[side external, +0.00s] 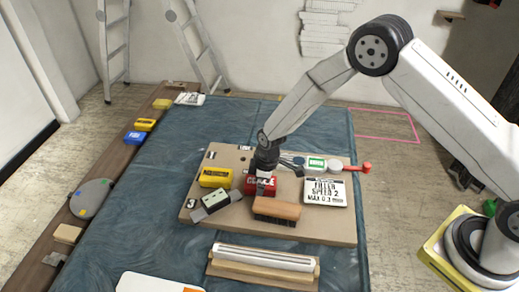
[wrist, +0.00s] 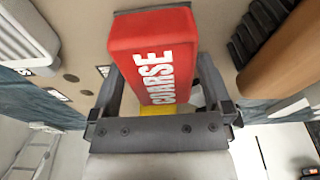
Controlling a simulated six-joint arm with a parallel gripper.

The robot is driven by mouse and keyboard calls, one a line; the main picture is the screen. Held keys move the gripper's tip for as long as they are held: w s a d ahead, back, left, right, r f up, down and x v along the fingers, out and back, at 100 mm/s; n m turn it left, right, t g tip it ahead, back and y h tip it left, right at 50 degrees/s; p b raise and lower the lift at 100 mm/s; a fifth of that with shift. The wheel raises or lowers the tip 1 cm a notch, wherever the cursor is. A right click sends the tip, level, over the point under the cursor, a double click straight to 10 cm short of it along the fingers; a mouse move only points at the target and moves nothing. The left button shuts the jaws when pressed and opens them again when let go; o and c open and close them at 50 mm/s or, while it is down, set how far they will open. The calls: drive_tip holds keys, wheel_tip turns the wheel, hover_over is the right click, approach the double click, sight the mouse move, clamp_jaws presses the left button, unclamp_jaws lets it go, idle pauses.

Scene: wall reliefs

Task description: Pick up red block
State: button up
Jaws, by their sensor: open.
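The red block (side external: 251,187) with white lettering lies on the beige board (side external: 335,229) in the side external view, partly hidden by my gripper (side external: 264,176). In the wrist view the red block (wrist: 127,40) reads "COARSE". It sits between the two dark fingers of my gripper (wrist: 156,85), one on each side. The fingers are open. I cannot tell whether either finger touches the block.
A wooden-handled brush (side external: 277,208) lies close in front of the red block. A grey-green block (side external: 215,203) and a yellow block (side external: 214,177) lie to its left. Blue cloth (side external: 160,210) around the board is mostly clear.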

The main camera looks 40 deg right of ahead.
idle(0.4)
drive_tip(key=c, duration=1.1)
drive_tip(key=shift+r, duration=0.1)
drive_tip(key=shift+r, duration=0.8)
drive_tip(key=s+r, duration=0.1)
drive_tip(key=r, duration=0.1)
drive_tip(key=s+r, duration=0.2)
drive_tip(key=s+d+r, duration=0.1)
drive_tip(key=r, duration=0.1)
drive_tip(key=shift+s+r, duration=0.2)
drive_tip(key=shift+r, duration=0.15)
drive_tip(key=s+r, duration=0.1)
drive_tip(key=s, duration=0.2)
drive_tip(key=s+d+r, duration=0.1)
drive_tip(key=s+r, duration=0.1)
drive_tip(key=s, duration=0.1)
drive_tip(key=s+d+r, duration=0.1)
drive_tip(key=s, duration=0.2)
drive_tip(key=shift+s+r, duration=0.15)
drive_tip(key=shift+r, duration=0.1)
